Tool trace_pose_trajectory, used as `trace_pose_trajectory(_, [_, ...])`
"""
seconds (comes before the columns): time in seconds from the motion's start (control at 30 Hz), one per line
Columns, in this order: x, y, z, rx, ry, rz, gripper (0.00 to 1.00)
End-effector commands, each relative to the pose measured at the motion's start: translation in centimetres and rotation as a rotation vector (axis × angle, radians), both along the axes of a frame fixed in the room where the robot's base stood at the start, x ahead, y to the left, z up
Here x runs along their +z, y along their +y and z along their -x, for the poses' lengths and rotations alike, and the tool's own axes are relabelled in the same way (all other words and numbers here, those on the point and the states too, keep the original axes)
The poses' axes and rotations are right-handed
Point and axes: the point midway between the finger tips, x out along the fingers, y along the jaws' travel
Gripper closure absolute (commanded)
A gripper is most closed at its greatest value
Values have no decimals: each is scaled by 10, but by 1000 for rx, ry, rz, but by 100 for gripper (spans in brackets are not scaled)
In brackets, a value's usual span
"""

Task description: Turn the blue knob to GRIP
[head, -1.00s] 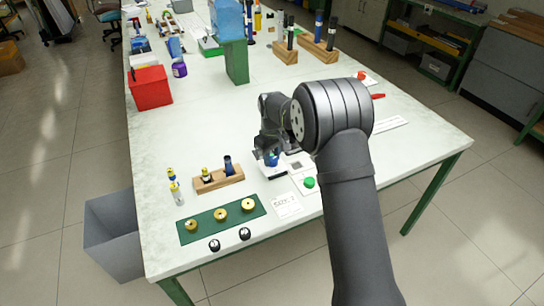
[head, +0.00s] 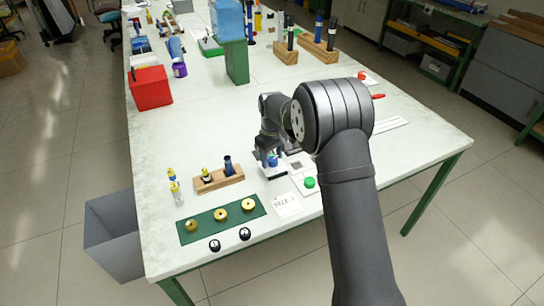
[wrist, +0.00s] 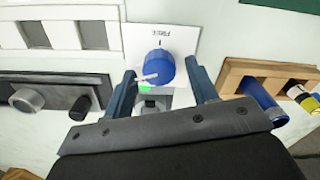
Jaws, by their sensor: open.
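The blue knob (wrist: 158,66) stands on a white plate (wrist: 188,36) in the wrist view. A white pointer on the knob points to the lower left in that view, near a small green patch. Lettering on the plate is upside down and too small to read surely. My gripper (wrist: 160,72) is open, with one finger on each side of the knob and gaps visible. In the head view the knob (head: 273,161) shows just under my gripper (head: 267,157), partly hidden by the fingers.
A wooden rack (head: 219,179) with short rods stands left of the knob. A green button (head: 309,182) is to its right, with a paper card (head: 286,206) in front. A green mat (head: 222,218) holds brass rings. A red box (head: 150,88) stands farther back.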

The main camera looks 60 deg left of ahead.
Motion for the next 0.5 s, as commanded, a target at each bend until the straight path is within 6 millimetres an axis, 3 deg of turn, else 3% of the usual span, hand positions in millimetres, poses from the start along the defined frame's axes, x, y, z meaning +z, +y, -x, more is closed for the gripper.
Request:
trace_pose_trajectory(0.17, [19, 1, 0, 0, -1, -3, 47])
trace_pose_trajectory(0.5, [99, 1, 0, 0, -1, -6, 47])
